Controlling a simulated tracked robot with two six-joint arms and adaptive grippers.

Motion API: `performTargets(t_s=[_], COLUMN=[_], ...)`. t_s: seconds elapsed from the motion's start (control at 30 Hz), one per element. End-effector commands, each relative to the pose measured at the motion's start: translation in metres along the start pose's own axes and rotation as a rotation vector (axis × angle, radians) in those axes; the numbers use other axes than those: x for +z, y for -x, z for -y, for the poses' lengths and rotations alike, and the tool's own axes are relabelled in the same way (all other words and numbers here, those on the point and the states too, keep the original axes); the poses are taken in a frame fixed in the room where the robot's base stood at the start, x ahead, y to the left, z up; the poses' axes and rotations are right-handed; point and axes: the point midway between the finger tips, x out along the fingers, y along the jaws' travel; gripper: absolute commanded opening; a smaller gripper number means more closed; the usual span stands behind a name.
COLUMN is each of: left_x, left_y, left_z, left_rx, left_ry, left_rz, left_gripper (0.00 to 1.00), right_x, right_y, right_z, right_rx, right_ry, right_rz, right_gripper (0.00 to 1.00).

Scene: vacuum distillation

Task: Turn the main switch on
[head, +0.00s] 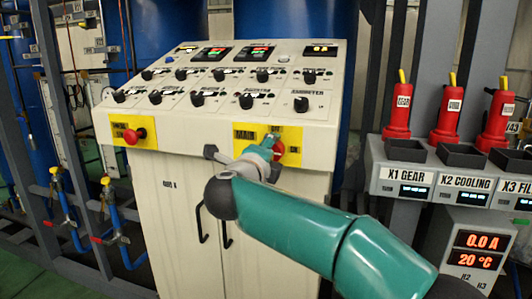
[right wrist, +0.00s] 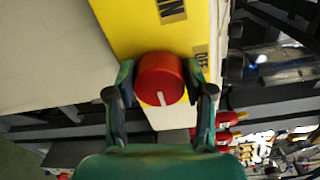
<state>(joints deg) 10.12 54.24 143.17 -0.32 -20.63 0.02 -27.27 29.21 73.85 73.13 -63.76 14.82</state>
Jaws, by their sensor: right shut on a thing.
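The main switch is a red round knob (right wrist: 160,78) on a yellow plate (right wrist: 130,25) at the front edge of the control cabinet. In the head view the knob (head: 279,148) shows just beyond my right gripper (head: 268,146), partly covered by it. In the right wrist view the two fingers of my right gripper (right wrist: 159,76) stand on either side of the knob and are shut on it. The white mark on the knob points toward the bottom of that view. Dark labels lie on the plate, one only partly readable. My left gripper is not in view.
A red button (head: 131,136) on another yellow plate sits to the left on the cabinet front (head: 190,190). Black knobs and displays cover the sloped panel. Red plugs (head: 449,114) stand above grey modules at the right. Blue tanks stand behind.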

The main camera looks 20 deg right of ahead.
Motion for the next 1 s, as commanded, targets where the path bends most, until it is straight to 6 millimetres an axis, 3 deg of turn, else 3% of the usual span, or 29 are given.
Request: performTargets(t_s=[0.03, 0.07, 0.2, 0.67, 1.0], left_x=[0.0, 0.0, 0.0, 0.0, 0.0], left_y=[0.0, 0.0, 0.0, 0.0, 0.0], left_z=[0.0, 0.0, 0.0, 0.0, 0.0], left_rx=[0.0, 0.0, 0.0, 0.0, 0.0], left_ry=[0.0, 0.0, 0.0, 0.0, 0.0], left_rz=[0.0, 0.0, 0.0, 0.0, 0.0], left_gripper=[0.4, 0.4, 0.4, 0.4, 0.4], right_x=[-0.001, -0.001, -0.001, 0.001, 0.001], right_y=[-0.001, -0.001, -0.001, 0.008, 0.068], right_z=[-0.004, -0.004, -0.004, -0.002, -0.002], right_rx=[0.008, 0.008, 0.006, 0.004, 0.003], right_ry=[-0.001, -0.001, 0.0, 0.002, 0.001], right_rz=[-0.004, -0.004, -0.003, 0.0, 0.003], right_gripper=[0.17, 0.54, 0.77, 0.78, 0.78])
